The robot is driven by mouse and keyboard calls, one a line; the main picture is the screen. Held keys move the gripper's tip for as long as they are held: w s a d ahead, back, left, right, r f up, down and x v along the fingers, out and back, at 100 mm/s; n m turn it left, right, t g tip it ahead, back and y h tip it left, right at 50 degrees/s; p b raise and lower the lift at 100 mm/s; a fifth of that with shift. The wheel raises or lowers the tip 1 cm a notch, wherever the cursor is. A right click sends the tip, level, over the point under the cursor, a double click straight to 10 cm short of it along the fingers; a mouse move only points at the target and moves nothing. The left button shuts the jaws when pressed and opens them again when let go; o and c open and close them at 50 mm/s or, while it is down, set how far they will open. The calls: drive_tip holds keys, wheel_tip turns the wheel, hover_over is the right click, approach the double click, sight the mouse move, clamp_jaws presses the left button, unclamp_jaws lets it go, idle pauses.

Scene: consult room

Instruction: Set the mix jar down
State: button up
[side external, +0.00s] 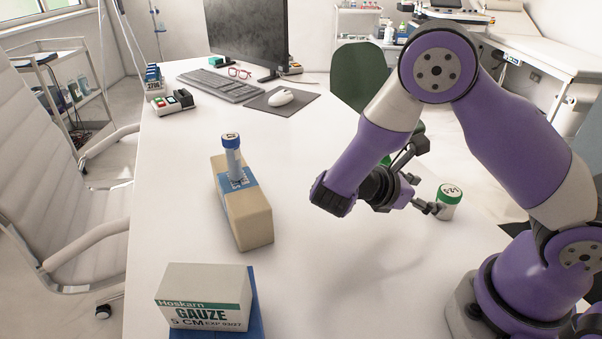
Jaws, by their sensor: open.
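Nothing is seen between the fingers.
A tan block (243,215) with a blue-capped tube (232,155) stands at mid-left. A gauze box (205,298) sits at the front left. A keyboard (221,86), mouse (281,98) and monitor (249,30) are at the back. The table's middle is clear.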

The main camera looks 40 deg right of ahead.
sight(456, 197)
drive_tip(key=shift+s+d+f, duration=0.15)
drive_tip(key=shift+s+d, duration=0.05)
drive_tip(key=shift+d, duration=0.15)
drive_tip(key=x, duration=0.9)
drive_tip(key=shift+s+d+f, duration=0.15)
drive_tip(key=shift+d, duration=0.15)
drive_tip(key=c, duration=1.2)
clamp_jaws()
